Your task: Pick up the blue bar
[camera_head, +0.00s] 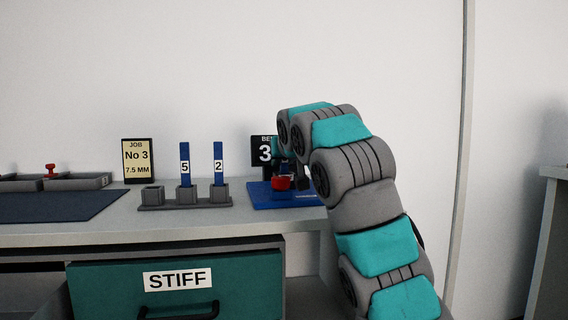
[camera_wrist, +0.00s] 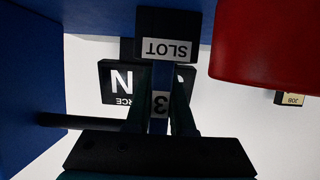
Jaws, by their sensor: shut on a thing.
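A blue bar with a white "3" label (camera_wrist: 159,103) is between the two dark fingers of my gripper (camera_wrist: 160,122) in the wrist view. My gripper is shut on it. The bar's far end meets a black block labelled "SLOT" (camera_wrist: 168,48); I cannot tell whether it sits inside that block. In the head view my gripper is mostly hidden behind my arm, near the blue-based press (camera_head: 265,199). Two other blue bars, "5" (camera_head: 185,152) and "2" (camera_head: 218,151), stand upright in a grey rack (camera_head: 160,207). The rack's left socket (camera_head: 153,195) is empty.
A red part (camera_head: 281,183) of the press is close beside my gripper; it also shows in the wrist view (camera_wrist: 268,45). A black sign (camera_head: 262,148) and a "JOB No 3" card (camera_head: 138,160) stand behind. A dark mat (camera_head: 55,206) lies left. The "STIFF" drawer (camera_head: 230,284) is below.

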